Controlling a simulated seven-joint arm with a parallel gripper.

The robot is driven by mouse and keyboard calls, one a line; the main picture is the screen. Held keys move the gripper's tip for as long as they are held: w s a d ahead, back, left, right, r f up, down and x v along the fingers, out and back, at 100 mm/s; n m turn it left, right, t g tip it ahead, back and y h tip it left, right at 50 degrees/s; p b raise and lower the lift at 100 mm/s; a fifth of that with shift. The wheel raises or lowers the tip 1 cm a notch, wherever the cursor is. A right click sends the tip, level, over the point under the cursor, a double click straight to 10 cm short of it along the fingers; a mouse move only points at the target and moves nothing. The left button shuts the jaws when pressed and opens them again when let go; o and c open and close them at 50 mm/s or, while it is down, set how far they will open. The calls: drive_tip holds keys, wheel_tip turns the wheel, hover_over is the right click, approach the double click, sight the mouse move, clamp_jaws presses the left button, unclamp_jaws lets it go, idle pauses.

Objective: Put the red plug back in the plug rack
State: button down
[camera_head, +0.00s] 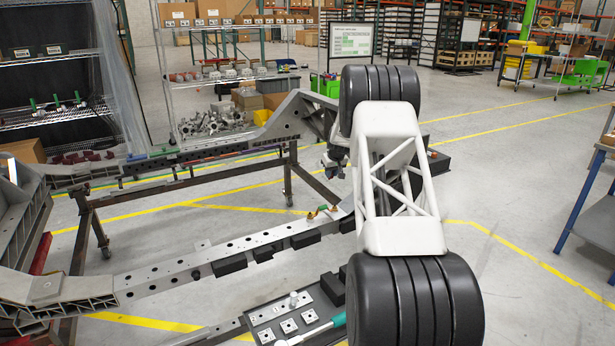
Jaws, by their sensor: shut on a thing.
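I cannot make out the red plug; my own arm covers the centre of the view and may hide it. A dark tray with several light square plates with holes (289,326) lies at the bottom centre, partly hidden by my arm's lower joint. It may be the plug rack, but I cannot tell for sure. A small pale peg stands upright at its back.
A teal-handled tool (338,320) lies at the tray's front right. The grey chassis rail (190,272) runs behind the tray, with a small green and orange fitting (320,212) on it. A blue-legged table (584,203) stands far right. Open floor lies between.

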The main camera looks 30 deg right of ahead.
drive_tip(key=s+d+g, duration=0.1)
drive_tip(key=s+d, duration=0.5)
drive_tip(key=d, duration=0.3)
drive_tip(key=s+d+g, duration=0.1)
drive_tip(key=s+d, duration=0.5)
drive_tip(key=d, duration=0.2)
drive_tip(key=s+d+f+m+g, duration=0.1)
drive_tip(key=s+d+f, duration=0.4)
drive_tip(key=s+f, duration=0.5)
drive_tip(key=s+d+f+m+g, duration=0.1)
drive_tip(key=s+d+f+m, duration=0.2)
drive_tip(key=s+f, duration=0.8)
drive_tip(key=shift+d+f+m, duration=0.4)
drive_tip(key=shift+d+f, duration=0.1)
drive_tip(key=shift+d, duration=0.35)
drive_tip(key=shift+f, duration=0.25)
drive_tip(key=shift+f, duration=2.6)
drive_tip(key=shift+f, duration=1.4)
